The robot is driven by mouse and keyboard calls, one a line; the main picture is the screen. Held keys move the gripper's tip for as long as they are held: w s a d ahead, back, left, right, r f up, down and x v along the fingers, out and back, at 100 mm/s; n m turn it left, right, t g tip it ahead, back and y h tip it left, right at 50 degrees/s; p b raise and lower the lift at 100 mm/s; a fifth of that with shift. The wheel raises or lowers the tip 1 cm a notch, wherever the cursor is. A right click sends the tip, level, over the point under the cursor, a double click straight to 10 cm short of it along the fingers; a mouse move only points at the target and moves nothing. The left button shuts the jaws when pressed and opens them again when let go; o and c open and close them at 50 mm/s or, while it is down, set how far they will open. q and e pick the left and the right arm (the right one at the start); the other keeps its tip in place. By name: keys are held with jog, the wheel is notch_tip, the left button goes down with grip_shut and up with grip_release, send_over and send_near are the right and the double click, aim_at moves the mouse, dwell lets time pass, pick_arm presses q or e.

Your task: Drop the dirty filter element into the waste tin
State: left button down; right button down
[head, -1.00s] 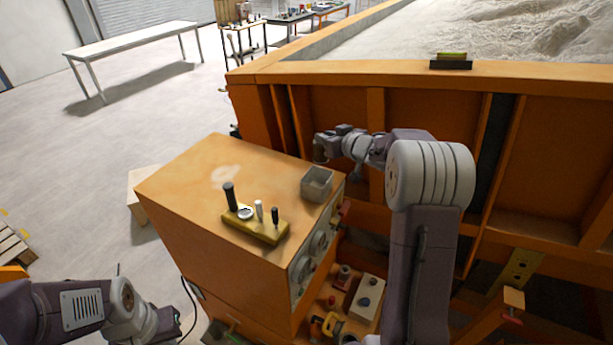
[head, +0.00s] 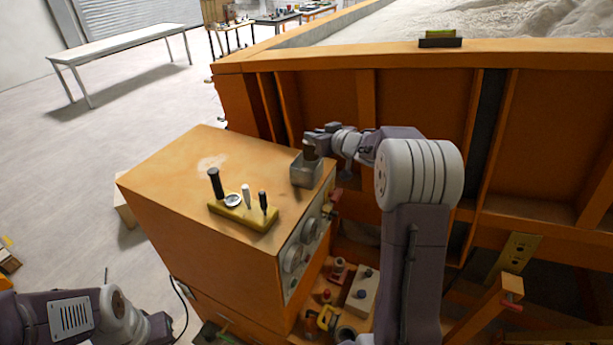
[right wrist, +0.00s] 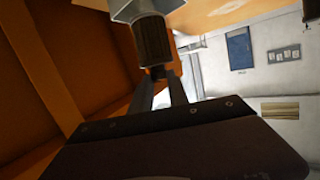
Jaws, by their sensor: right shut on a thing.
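The waste tin (head: 305,174), a small grey open box, stands on the orange cabinet top near its right back corner. The dirty filter element (head: 309,150) is a dark brown cylinder. My right gripper (head: 314,139) is shut on it and holds it over the tin. In the right wrist view the filter element (right wrist: 152,42) hangs from the fingertips (right wrist: 158,76), with its far end at the light grey tin (right wrist: 134,9). I cannot tell whether that end is below the rim. My left gripper (head: 160,328) is at the lower left, away from the cabinet; its jaws are unclear.
A yellow holder (head: 243,213) with black-handled tools and a round dial stands on the orange cabinet (head: 165,180). The orange sandbed wall (head: 420,110) rises close behind my right arm. Several small parts lie on a lower shelf to the cabinet's right. The left cabinet top is clear.

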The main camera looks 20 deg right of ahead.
jog(key=c, duration=1.2)
grip_release()
jog(key=shift+s+r, duration=0.2)
jog(key=shift+s, duration=0.05)
jog(key=shift+w+f, duration=0.2)
jog(key=shift+w, duration=0.15)
jog(key=b+v, duration=0.1)
jog(key=v, duration=0.8)
jog(key=shift+a, duration=0.1)
